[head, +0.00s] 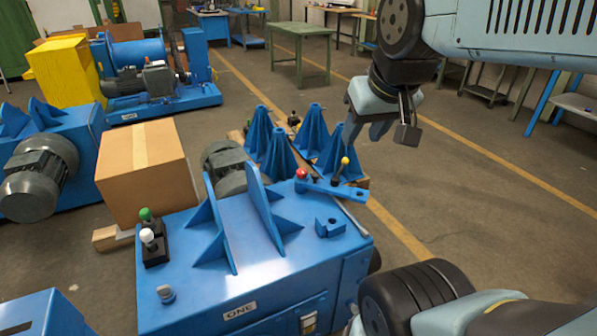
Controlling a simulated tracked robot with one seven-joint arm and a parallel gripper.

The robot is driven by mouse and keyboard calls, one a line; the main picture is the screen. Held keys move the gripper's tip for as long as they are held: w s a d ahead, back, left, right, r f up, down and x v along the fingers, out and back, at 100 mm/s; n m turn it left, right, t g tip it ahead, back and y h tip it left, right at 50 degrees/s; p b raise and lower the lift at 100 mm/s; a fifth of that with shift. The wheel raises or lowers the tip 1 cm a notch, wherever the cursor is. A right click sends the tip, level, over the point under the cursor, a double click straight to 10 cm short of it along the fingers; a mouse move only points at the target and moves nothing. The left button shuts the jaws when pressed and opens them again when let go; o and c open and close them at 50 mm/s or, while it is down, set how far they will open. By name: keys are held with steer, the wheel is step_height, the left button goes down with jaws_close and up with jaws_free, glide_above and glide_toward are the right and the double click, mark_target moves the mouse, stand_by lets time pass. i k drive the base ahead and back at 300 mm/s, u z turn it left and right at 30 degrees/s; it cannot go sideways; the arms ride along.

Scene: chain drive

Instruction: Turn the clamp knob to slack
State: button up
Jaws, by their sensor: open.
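The blue machine top (190,300), labelled ONE, fills the lower middle of the head view. It carries several knobs, and none is marked as the clamp knob. A small grey knob (166,293) stands upright near its front left corner. A red ball knob (301,174) sits at the left end of a flat blue bar (335,188). A yellow ball (345,161) tops a thin dark lever beside that bar. My gripper (381,133) is open and empty, raised at the upper right, apart from all the knobs.
Two upright blue plates (265,205) rise from the machine top. Green (146,214) and white (147,236) knobs stand at its left edge. Blue pyramid stands (280,160) lie behind; a cardboard box (147,175) is at left. The floor at right is open.

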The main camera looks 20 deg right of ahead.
mark_target(301, 173)
steer(key=u, duration=0.15)
steer(key=k, duration=0.2)
steer(key=u, duration=1.3)
steer(key=k, duration=1.25)
steer(key=z, duration=1.1)
steer(key=i, duration=1.65)
steer(key=u, duration=0.05)
